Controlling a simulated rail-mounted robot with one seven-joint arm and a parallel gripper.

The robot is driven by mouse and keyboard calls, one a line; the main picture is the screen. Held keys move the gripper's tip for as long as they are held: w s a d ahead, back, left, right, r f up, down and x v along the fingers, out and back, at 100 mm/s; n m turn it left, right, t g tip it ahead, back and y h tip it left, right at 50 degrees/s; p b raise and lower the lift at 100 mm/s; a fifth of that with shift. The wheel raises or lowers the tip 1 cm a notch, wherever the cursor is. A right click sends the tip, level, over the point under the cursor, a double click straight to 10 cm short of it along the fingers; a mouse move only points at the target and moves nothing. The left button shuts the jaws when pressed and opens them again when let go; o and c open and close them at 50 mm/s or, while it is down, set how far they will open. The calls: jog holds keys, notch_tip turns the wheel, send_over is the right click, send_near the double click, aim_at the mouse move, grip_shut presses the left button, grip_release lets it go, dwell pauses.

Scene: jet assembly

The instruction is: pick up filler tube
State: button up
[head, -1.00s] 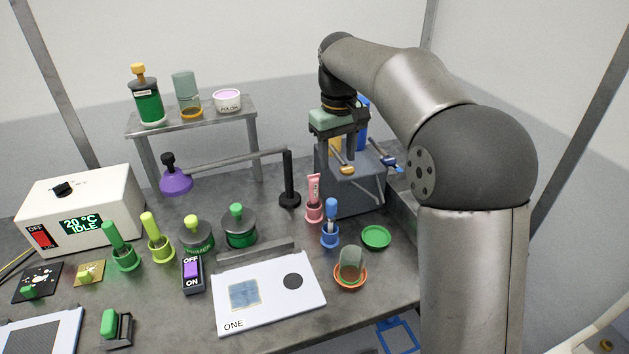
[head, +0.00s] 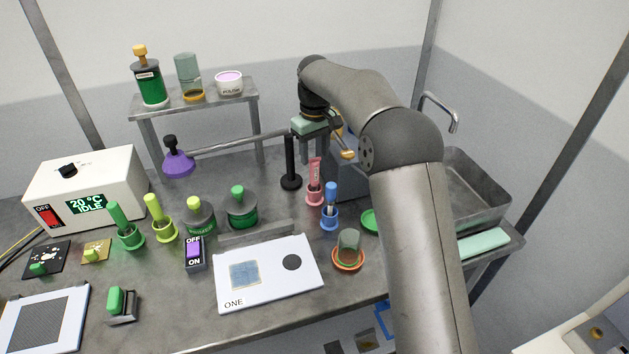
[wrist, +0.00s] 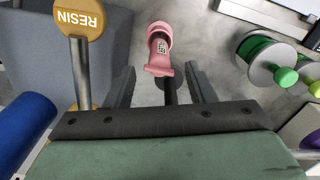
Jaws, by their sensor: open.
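The filler tube looks to be the pink tube (head: 315,170) standing upright in a pink round holder (head: 314,194), right of the black post. The pink tube also shows in the wrist view (wrist: 159,52), top centre, ahead of the fingertips. My gripper (wrist: 159,70) is open and empty, its two dark fingers either side of the tube's line in the picture. In the head view my green gripper body (head: 312,124) hangs behind and above the tube, near the post; its fingers are mostly hidden there.
A black post (head: 290,162) with a side rod stands close left of the tube. A blue-capped tool (head: 330,194) in a blue holder is close right. A grey box (head: 345,180) with a RESIN-marked yellow knob (wrist: 82,20) stands beside my gripper.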

aim_at(315, 161)
jog(key=shift+w+f+p, duration=0.2)
jog(key=shift+f+p, duration=0.65)
jog(key=shift+f, duration=2.35)
jog(key=c, duration=1.1)
